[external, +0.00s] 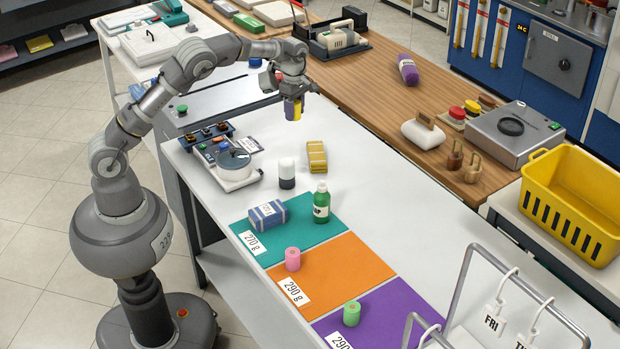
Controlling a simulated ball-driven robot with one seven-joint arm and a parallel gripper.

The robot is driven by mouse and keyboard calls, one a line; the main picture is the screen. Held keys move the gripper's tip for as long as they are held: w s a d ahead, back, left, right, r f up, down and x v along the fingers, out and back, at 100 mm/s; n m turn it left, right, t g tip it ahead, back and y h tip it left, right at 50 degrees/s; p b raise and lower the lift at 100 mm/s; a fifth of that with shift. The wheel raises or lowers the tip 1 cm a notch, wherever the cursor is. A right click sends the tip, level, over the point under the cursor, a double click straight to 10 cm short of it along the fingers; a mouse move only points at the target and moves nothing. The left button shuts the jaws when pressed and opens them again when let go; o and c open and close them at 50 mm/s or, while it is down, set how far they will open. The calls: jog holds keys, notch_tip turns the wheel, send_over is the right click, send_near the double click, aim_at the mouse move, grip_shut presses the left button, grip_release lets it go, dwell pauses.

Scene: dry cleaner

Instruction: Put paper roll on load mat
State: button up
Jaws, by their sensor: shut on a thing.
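My gripper (292,93) is shut on a small yellow-and-purple item (293,110), held upright above the white table; I cannot tell whether it is the paper roll. Three load mats lie side by side on the table: a teal mat (287,238) marked 270 g, an orange mat (345,268) and a purple mat (390,318), both marked 290 g. A blue box (267,216) and a green bottle (321,202) stand on the teal mat. A pink roll (292,259) stands on the orange mat, and a green roll (351,313) on the purple mat.
A white-and-dark cylinder (287,173) and a yellow bundle (317,157) stand between my gripper and the mats. A round-topped device (234,165) sits at the table's left edge. A metal rail (461,280) rises at the front right. Bare table lies right of the bottle.

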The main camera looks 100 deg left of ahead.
jog(key=w+d+m, duration=0.4)
jog(key=w+d, duration=0.7)
jog(key=d, duration=0.2)
jog(key=m, duration=0.9)
send_over(327, 285)
notch_tip(327, 285, down, 21)
jog(key=b, duration=0.4)
jog(key=shift+f, duration=0.1)
jog(key=o, duration=1.1)
jog(key=shift+c, duration=0.2)
